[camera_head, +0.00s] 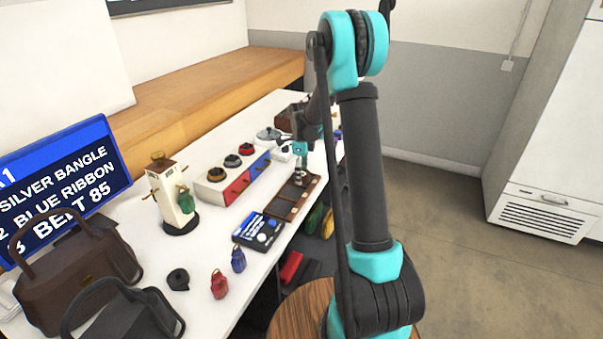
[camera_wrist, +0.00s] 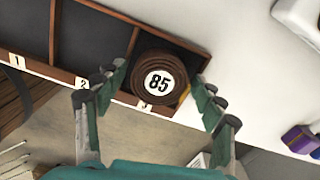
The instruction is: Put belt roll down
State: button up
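The belt roll (camera_wrist: 158,82) is a brown coil with a white disc reading 85. It lies flat in the compartment marked 3 of a dark wooden tray (camera_wrist: 120,14). The compartments marked 1 and 2 look empty in the wrist view. My gripper (camera_wrist: 160,74) is open, with one finger on each side of the roll and a gap showing on both sides. In the head view my gripper (camera_head: 301,160) is over the far end of the tray (camera_head: 279,209), and the roll there is small and partly hidden.
A blue sign (camera_head: 70,185) lists silver bangle, blue ribbon and belt 85. A red, white and blue drawer box (camera_head: 213,190), a cream stand (camera_head: 167,190), a blue panel (camera_head: 258,232), small bags and dark handbags (camera_head: 75,262) share the white table (camera_head: 130,235).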

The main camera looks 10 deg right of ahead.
jog(key=shift+r, duration=0.1)
notch_tip(320, 180, up, 12)
jog(key=s+d+f+n+t, duration=0.1)
jog(key=s+f+n, duration=0.1)
jog(key=s+n, duration=0.5)
jog(key=s+d+f+n+t, duration=0.1)
jog(key=s+d+f+n, duration=0.1)
jog(key=s+n, duration=0.6)
jog(key=s+d+f+n+t, duration=0.1)
jog(key=s+n, duration=0.6)
jog(key=s, duration=1.1)
notch_tip(320, 180, down, 3)
jog(key=shift+d+r+t, duration=0.15)
jog(key=shift+d+t, duration=0.05)
jog(key=shift+t, duration=0.4)
jog(key=shift+s+d, duration=0.1)
jog(key=shift+s, duration=0.05)
